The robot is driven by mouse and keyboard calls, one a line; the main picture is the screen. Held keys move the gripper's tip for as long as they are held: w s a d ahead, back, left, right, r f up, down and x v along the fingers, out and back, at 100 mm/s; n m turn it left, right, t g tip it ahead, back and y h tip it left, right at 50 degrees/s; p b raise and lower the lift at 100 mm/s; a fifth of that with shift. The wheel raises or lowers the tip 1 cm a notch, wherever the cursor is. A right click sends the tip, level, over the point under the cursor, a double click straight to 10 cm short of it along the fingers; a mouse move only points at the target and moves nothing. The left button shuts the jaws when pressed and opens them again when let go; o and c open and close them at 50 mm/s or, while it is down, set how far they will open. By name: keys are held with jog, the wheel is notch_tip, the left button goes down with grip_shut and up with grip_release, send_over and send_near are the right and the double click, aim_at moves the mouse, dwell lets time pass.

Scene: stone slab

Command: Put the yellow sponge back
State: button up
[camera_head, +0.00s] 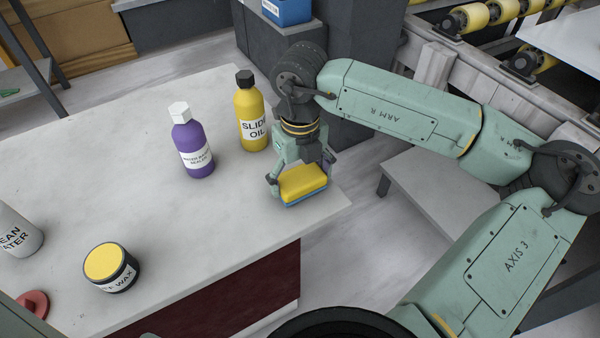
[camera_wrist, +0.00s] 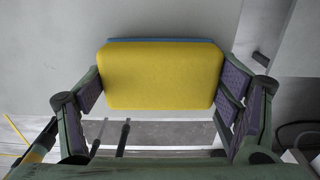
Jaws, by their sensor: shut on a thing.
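The yellow sponge (camera_head: 303,182) has a blue layer along its lower side. It is between the fingers of my gripper (camera_head: 301,179), near the right end of the stone slab (camera_head: 170,225). In the wrist view the sponge (camera_wrist: 160,75) fills the space between both finger pads of my gripper (camera_wrist: 161,88), with a strip of blue along its far edge. My gripper is shut on it. I cannot tell whether the sponge touches the slab or hangs just above it.
A yellow slide oil bottle (camera_head: 251,112) stands close behind my gripper, with a purple bottle (camera_head: 191,143) to its left. A wax jar (camera_head: 111,267), a white bottle (camera_head: 17,231) and a red disc (camera_head: 34,303) are at the left. The slab's middle is clear.

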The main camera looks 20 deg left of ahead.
aim_at(299, 176)
jog(key=shift+f, duration=0.15)
jog(key=shift+f+b, duration=0.2)
jog(key=shift+b, duration=0.1)
jog(key=o, duration=1.1)
jog(key=shift+c, duration=0.2)
jog(key=shift+r, duration=0.1)
notch_tip(299, 176, up, 12)
jog(key=shift+r+b, duration=0.15)
jog(key=shift+b, duration=0.15)
jog(key=shift+s, duration=0.1)
